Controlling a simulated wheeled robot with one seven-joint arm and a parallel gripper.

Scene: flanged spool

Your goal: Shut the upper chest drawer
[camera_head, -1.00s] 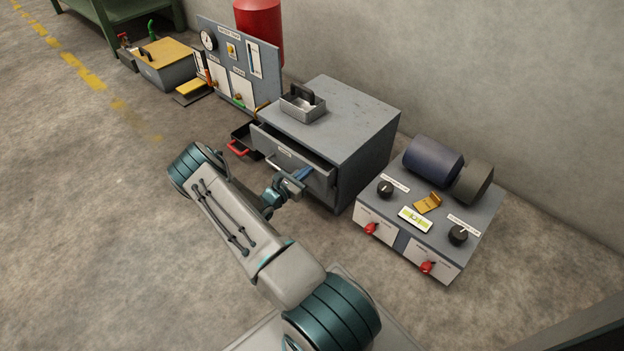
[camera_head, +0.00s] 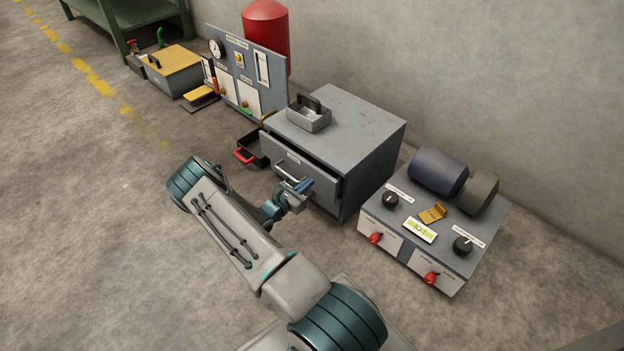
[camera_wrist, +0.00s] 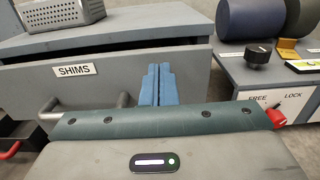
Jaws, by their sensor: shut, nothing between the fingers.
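The grey chest (camera_head: 345,125) stands against the wall. Its upper drawer (camera_head: 325,185) sticks out a little, with a dark gap behind its front's top edge. In the wrist view the drawer front (camera_wrist: 105,75) carries a label reading SHIMS and a metal bar handle (camera_wrist: 85,108). My gripper (camera_head: 305,184) is shut and empty. Its blue fingertips (camera_wrist: 158,80) are at the drawer front, right of the handle; whether they touch it I cannot tell.
A grey metal basket (camera_head: 308,116) with a black handle sits on the chest. A control box (camera_head: 430,225) with knobs and red levers stands close on the right. Open floor lies left.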

